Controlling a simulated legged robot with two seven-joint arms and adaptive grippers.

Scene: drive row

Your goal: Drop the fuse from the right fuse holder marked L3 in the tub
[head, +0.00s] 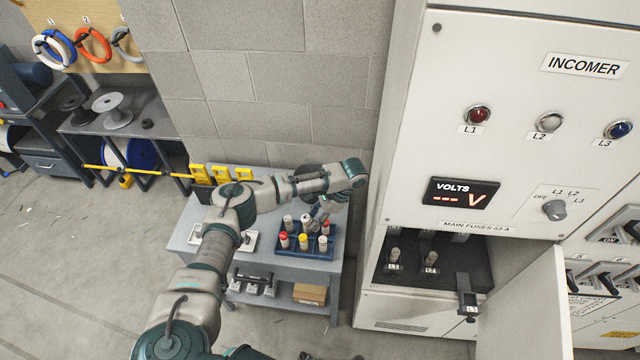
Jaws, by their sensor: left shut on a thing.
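My left gripper (316,217) reaches down over the blue fuse tray (322,254) on the grey bench. It is shut on a fuse among the several upright fuses there; the fingers partly hide it. Fuses with red tops (284,240) and a yellow top (303,241) stand in the tray. In the open cabinet bay, the right holder marked L3 (467,298) is swung out and down, and no fuse shows in it. A dark round vessel (311,171), perhaps the tub, stands at the back of the bench, partly hidden behind my forearm. My right gripper is not in view.
Holders L1 (395,257) and L2 (431,262) stand upright with pale fuses. The open cabinet door (535,305) juts forward at the right. The bench (190,235) carries yellow items (221,173) at the back. A cardboard box (310,293) sits on the lower shelf.

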